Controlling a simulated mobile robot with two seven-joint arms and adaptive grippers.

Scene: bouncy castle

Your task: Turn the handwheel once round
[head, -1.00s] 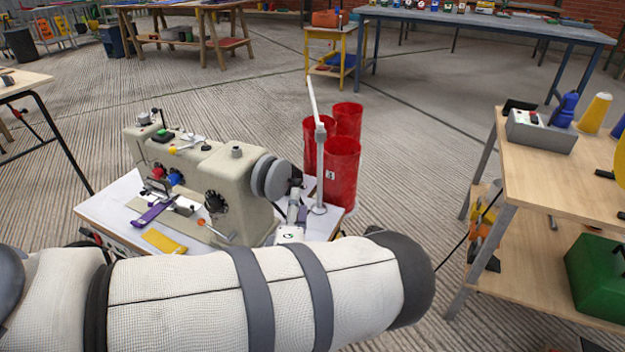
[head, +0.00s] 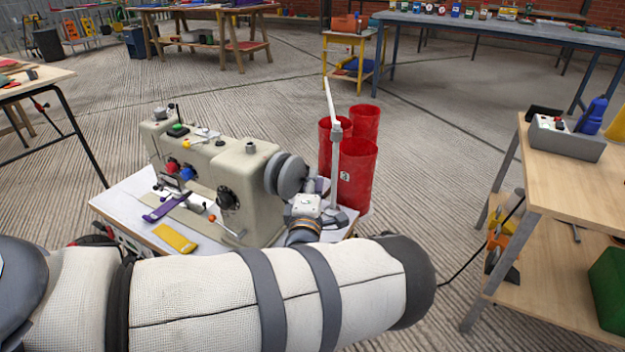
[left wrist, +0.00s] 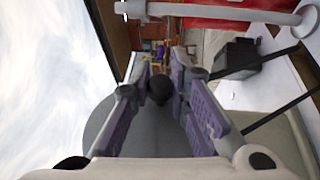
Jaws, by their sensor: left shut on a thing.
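The handwheel (head: 288,174) is a grey double disc on the right end of the beige sewing machine (head: 228,185). It also shows as a grey disc at the left of the left wrist view (left wrist: 102,130). My left gripper (head: 314,187) is beside the wheel's right face; its fingertips are partly hidden in the head view. In the left wrist view my left gripper (left wrist: 159,78) has its purple-grey fingers on either side of a dark round knob (left wrist: 159,90) and is shut on it. My right gripper is not in view.
A thin white post (head: 333,150) stands on the machine's table (head: 118,204), close behind my left gripper. Red bins (head: 357,172) stand just beyond. A purple piece and a yellow piece (head: 175,238) lie in front. A wooden bench (head: 560,190) stands right, across open floor.

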